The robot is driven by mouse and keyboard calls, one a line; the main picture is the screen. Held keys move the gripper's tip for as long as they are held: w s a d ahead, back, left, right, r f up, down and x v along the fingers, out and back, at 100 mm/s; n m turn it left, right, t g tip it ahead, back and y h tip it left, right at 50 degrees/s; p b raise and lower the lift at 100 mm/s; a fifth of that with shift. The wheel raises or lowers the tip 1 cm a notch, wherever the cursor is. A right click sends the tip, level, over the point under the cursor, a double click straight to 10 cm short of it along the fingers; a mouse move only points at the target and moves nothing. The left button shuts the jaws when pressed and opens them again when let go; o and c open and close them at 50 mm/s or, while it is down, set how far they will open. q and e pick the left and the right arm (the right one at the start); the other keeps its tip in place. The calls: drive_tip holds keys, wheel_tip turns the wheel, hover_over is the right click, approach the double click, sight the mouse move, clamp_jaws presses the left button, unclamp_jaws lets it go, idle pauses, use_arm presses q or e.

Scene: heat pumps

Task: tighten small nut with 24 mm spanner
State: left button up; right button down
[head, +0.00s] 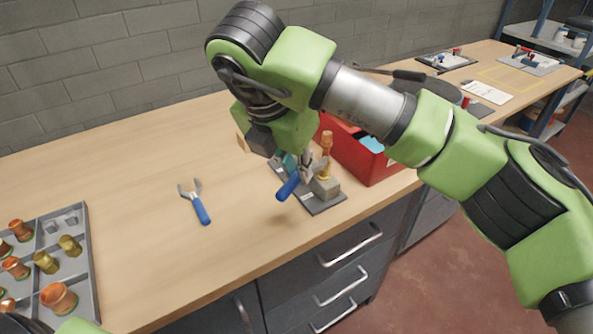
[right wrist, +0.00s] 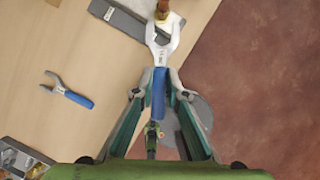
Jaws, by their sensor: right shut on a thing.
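My right gripper (head: 300,163) is shut on a spanner with a blue handle (head: 288,186) and a grey open-ended head. In the right wrist view, the handle (right wrist: 159,92) lies between the fingers and the spanner head (right wrist: 162,42) points up the picture. Its open jaw is at a brass and copper fitting (right wrist: 163,12); I cannot tell if it is seated on the nut. The fitting (head: 326,145) stands upright in a grey holder (head: 325,188) on a dark plate (head: 322,207). Size markings are unreadable. My left gripper is out of view.
Another blue-handled spanner (head: 200,209) lies on the wooden bench (head: 130,160). A grey tray (head: 93,280) with several brass and copper fittings is at the lower left. A red box (head: 385,171) stands just right of the holder. The bench's front edge, above drawers, is close to the plate.

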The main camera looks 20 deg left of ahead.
drive_tip(key=shift+r+p, duration=0.55)
drive_tip(key=shift+r, duration=0.8)
drive_tip(key=shift+r+p, duration=0.65)
drive_tip(key=shift+r, duration=0.55)
drive_tip(key=shift+r+p, duration=0.4)
drive_tip(key=shift+r, duration=0.4)
